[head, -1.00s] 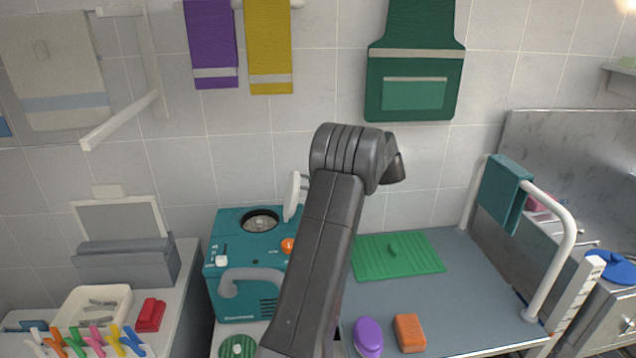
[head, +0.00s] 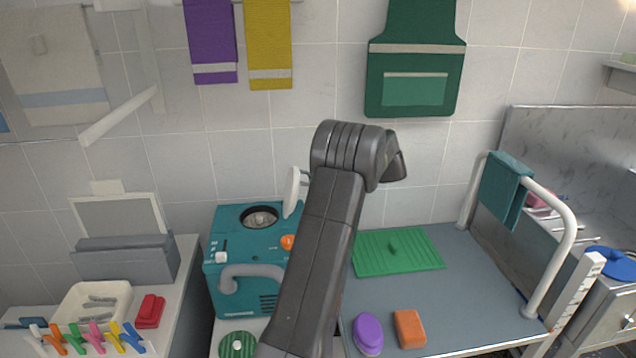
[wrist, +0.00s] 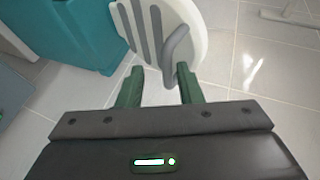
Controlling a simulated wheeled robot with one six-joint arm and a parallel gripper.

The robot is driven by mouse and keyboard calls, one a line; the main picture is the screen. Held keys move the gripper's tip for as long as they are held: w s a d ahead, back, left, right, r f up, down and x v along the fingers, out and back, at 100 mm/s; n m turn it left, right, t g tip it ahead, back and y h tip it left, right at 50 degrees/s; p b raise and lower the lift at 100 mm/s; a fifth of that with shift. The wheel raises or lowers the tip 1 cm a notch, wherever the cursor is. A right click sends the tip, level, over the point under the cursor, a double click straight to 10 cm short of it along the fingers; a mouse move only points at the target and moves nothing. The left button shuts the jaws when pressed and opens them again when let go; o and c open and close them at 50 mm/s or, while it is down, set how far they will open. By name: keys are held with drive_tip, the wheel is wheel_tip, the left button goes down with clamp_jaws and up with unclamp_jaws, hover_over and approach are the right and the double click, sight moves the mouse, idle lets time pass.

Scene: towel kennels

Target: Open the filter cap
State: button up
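The filter cap (head: 292,192) is a white disc standing up at the right of the round opening (head: 261,217) on top of the teal machine (head: 232,248). The opening is uncovered and shows a pale inside. In the wrist view the cap (wrist: 146,28) shows dark grey stripes and a curved grey handle (wrist: 176,48). My gripper (wrist: 158,72) has its two green fingers apart. The handle's lower end appears between them, nearer the right finger; I cannot tell whether they touch. In the head view my arm hides the gripper.
A green ribbed mat (head: 398,250), a purple oval item (head: 368,334) and an orange block (head: 409,328) lie on the grey table right of my arm. A white tray (head: 72,300) and a red item (head: 149,311) are at left. A white rail (head: 570,235) stands at right.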

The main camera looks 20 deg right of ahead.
drive_tip(key=v, duration=1.3)
drive_tip(key=shift+b, duration=0.35)
drive_tip(key=shift+a, duration=0.1)
drive_tip(key=p+x, duration=0.1)
drive_tip(key=x, duration=1.2)
drive_tip(key=shift+w+a, duration=0.25)
drive_tip(key=shift+r, duration=0.2)
